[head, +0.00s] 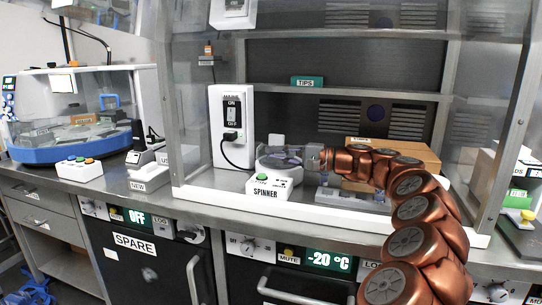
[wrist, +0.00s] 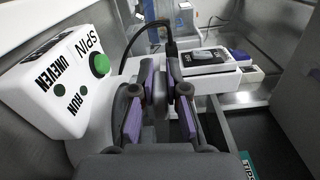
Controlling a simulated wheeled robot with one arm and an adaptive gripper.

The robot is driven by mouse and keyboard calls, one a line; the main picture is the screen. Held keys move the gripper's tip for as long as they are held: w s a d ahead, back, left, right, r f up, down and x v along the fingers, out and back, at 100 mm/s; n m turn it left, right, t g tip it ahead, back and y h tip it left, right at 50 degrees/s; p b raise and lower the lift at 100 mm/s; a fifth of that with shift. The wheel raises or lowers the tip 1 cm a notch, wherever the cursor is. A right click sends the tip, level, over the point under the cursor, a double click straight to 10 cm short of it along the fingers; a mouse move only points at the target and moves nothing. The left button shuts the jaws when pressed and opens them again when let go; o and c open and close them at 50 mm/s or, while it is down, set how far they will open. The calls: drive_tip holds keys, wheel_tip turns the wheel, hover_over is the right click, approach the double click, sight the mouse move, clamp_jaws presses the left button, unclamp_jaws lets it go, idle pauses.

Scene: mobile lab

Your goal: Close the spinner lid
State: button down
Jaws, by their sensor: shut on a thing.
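The spinner (head: 268,188) is a small white machine with a round top and a green button, standing on the bench inside the hood. Its see-through lid (head: 283,154) shows faintly over the top; its exact angle is hard to tell. My gripper (head: 312,158) is at the right side of the lid, shut on it, though the contact is hard to make out. In the wrist view, my purple-padded fingers (wrist: 160,95) are beside the spinner's white body and its panel (wrist: 75,75) with the green button.
A white mains switch box (head: 231,127) with a plugged black cable stands behind left. A cardboard box (head: 410,155) and a grey rack (head: 345,196) are at the right, near my arm. A green tips box (head: 307,82) sits on the shelf. The hood's glass sides flank the workspace.

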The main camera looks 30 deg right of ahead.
drive_tip(key=shift+d, duration=0.25)
drive_tip(key=c, duration=1.5)
unclamp_jaws()
drive_tip(key=shift+s+d+r, duration=0.1)
drive_tip(key=shift+s+d, duration=0.05)
drive_tip(key=o, duration=0.3)
drive_tip(key=shift+a, duration=0.2)
drive_tip(key=shift+o, duration=0.2)
drive_tip(key=shift+a, duration=0.1)
drive_tip(key=v, duration=0.7)
drive_tip(key=shift+s, duration=0.1)
